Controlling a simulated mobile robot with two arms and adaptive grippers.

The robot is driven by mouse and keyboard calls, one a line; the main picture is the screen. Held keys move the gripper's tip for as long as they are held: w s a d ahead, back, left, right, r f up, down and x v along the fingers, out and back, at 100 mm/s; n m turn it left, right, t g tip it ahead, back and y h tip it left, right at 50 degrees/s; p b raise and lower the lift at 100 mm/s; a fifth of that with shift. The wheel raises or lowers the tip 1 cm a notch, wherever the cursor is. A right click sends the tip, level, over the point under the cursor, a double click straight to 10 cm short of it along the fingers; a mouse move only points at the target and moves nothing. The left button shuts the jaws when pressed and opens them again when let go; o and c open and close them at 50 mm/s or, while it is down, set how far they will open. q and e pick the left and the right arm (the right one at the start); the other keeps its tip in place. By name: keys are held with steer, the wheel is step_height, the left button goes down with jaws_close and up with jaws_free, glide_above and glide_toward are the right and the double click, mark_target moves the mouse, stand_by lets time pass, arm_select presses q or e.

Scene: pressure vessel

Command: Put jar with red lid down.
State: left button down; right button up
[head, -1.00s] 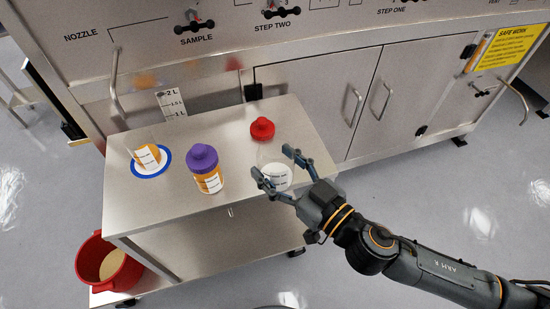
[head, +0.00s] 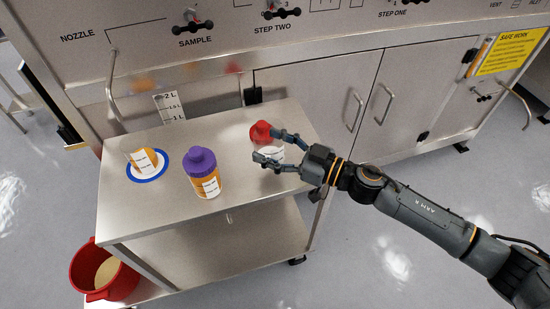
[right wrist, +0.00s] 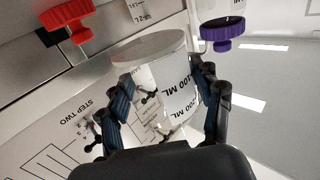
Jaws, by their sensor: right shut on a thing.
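A clear jar with a white label (head: 270,153) is between the fingers of my right gripper (head: 268,147), over the back right of the steel cart top (head: 235,175). In the right wrist view its label reads 100 ML and 200 ML (right wrist: 178,85), with a finger on each side. The red lid (head: 260,132) is just behind the jar in the head view; in the right wrist view the red lid (right wrist: 67,20) looks apart from the held jar. I cannot tell whether the jar touches the cart. My left gripper is out of view.
A purple-lidded jar (head: 203,180) stands left on the cart. A red bucket (head: 88,280) is low at left. The cabinet (head: 340,95) is behind.

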steer(key=w+f, duration=0.2)
steer(key=f, duration=0.1)
steer(key=shift+w+d+b, duration=0.2)
steer(key=shift+d+b, duration=0.15)
step_height(320, 180, down, 3)
steer(key=shift+b, duration=0.45)
steer(key=shift+r, duration=0.1)
steer(key=o, duration=1.2)
steer(key=shift+d, duration=0.1)
steer(key=v, duration=1.2)
steer(key=shift+b, duration=0.45)
